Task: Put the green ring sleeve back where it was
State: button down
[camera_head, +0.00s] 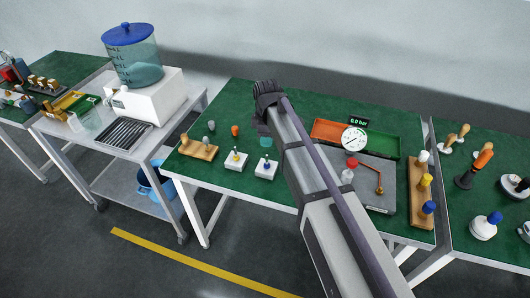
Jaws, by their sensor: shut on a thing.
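The green ring sleeve (265,141), a small teal piece, shows just left of my arm over the middle table. Its right side is partly covered by the arm. The dark wrist end (268,93) of my arm is above the table's back half. My gripper's fingers are hidden behind the arm, at about the sleeve, and are shut on it. Whether the sleeve touches the table cannot be told. An orange piece (235,130) and a grey piece (211,126) stand to its left.
Two white blocks (236,161) (265,167) with small knobs stand in front of the sleeve. A wooden rack (199,150) is at the left. An orange and green tray (326,130), a dial gauge (354,139) and a grey plate (378,202) are right of my arm.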

jog(key=w+a+f+b, duration=0.2)
jog(key=w+f, duration=0.1)
jog(key=w, duration=0.5)
jog(key=w+a+f+b, duration=0.2)
jog(key=w, duration=0.6)
jog(key=f+b, duration=0.9)
jog(key=b, duration=0.1)
jog(key=shift+w+d+f, duration=0.15)
jog(key=shift+w+f, duration=0.05)
jog(key=shift+f, duration=0.2)
jog(key=shift+r, duration=0.3)
jog(key=shift+f, duration=0.25)
jog(key=c, duration=0.8)
grip_release()
jog(key=shift+c, duration=0.2)
jog(key=shift+r, duration=0.1)
notch_tip(320, 180, up, 12)
jog(key=p, duration=1.2)
jog(key=shift+r+p, duration=0.2)
jog(key=shift+p, duration=0.1)
